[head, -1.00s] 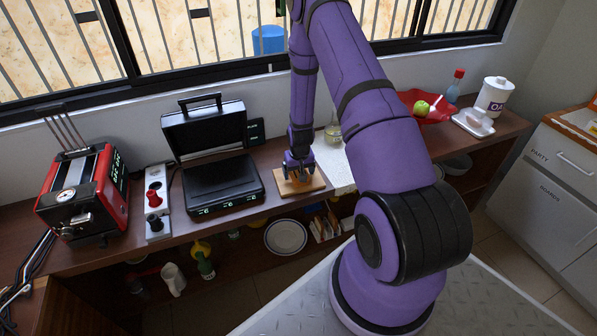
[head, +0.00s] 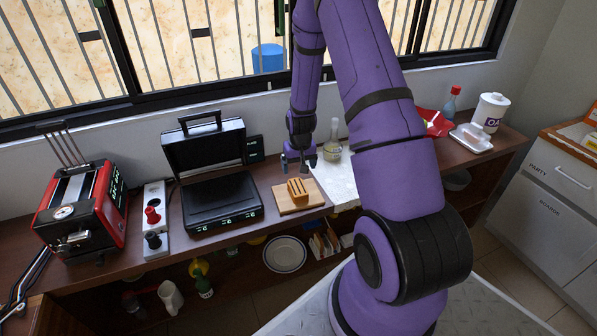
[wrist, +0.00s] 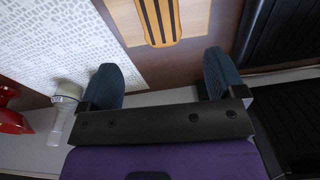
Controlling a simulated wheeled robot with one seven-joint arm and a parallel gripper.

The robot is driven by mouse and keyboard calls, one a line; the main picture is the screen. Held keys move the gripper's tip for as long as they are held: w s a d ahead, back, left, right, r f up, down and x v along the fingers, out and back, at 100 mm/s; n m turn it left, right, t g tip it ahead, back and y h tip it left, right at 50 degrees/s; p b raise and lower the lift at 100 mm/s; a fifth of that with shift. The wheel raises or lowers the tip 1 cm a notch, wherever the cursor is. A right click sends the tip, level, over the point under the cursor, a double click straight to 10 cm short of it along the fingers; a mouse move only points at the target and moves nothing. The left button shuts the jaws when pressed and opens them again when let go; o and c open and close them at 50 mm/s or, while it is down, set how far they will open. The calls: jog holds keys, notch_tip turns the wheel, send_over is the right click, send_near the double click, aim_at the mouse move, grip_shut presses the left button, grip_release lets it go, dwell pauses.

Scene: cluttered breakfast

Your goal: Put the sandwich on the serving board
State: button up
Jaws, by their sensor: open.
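The sandwich (head: 297,190) is a block with golden-brown bread and dark stripes. It rests on the wooden serving board (head: 284,206) on the counter. In the wrist view the sandwich (wrist: 159,20) shows beyond the fingertips, on the pale board (wrist: 126,22). My gripper (head: 299,160) is above and behind the sandwich, apart from it. In the wrist view my gripper (wrist: 163,82) has its two fingers spread wide with nothing between them.
An open black grill (head: 222,198) stands left of the board, with a red toaster (head: 83,210) further left. A white patterned mat (head: 338,182) and a glass bottle (head: 333,140) are to the right.

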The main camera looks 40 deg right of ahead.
jog(key=s+a+r+n+t, duration=0.15)
jog(key=a+r, duration=0.25)
jog(key=r, duration=0.6)
jog(key=s+a+r, duration=0.2)
jog(key=a+r, duration=0.2)
jog(key=r, duration=0.5)
jog(key=s+a+r+n+t, duration=0.15)
jog(key=a+r, duration=0.25)
jog(key=r, duration=0.6)
jog(key=s+a+r, duration=0.3)
jog(key=s+r, duration=0.1)
jog(key=s, duration=0.3)
jog(key=s+a+r+n, duration=0.1)
jog(key=s+r, duration=0.3)
jog(key=s, duration=0.4)
jog(key=s+a+r+t, duration=0.1)
jog(key=s+a+r, duration=0.3)
jog(key=s, duration=0.3)
jog(key=shift+s+a+r+n+y, duration=0.2)
jog(key=shift+a+r+n+y, duration=0.1)
jog(key=shift+a+r, duration=0.1)
